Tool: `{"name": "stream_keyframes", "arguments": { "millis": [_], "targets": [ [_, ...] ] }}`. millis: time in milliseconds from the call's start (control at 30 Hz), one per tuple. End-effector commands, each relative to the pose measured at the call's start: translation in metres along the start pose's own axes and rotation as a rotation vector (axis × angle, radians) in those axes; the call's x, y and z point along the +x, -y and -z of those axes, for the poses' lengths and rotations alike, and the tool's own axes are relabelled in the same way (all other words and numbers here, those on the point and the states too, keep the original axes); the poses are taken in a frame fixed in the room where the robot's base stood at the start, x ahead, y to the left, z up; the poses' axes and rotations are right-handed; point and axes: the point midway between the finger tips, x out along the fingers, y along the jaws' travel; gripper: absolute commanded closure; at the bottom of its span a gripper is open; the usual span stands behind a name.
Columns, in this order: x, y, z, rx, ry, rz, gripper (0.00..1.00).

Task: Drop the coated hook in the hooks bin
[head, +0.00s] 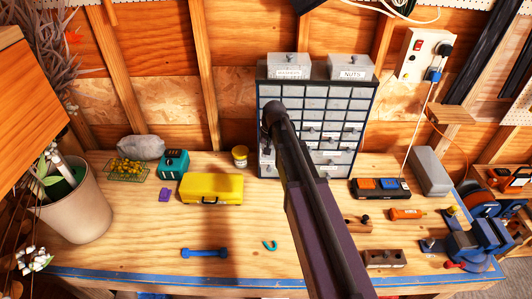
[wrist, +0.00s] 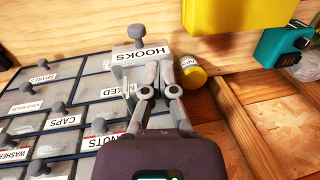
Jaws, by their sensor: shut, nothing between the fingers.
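A small turquoise hook (head: 270,245), which looks like the coated hook, lies on the bench in front of the drawer cabinet. The drawer labelled HOOKS (wrist: 122,77) shows in the wrist view and seems to stand out from its neighbours; its knob (wrist: 136,32) is above the label. My gripper (wrist: 158,68) is shut and empty, with its fingertips close by the HOOKS drawer; I cannot tell whether they touch it. The drawer's inside is hidden.
The grey drawer cabinet (head: 260,105) stands against the wall. A yellow jar (wrist: 193,76) is beside the HOOKS drawer. A yellow toolbox (head: 212,188), teal box (head: 173,164) and blue tool (head: 205,253) lie left. A vise (head: 475,240) is right.

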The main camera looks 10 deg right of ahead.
Motion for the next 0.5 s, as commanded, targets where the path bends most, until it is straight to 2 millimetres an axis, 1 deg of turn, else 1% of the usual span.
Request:
{"name": "stream_keyframes", "arguments": {
  "millis": [500],
  "targets": [
    [0.007, -0.001, 0.026, 0.003, 0.000, 0.000, 1.00]
  ]
}}
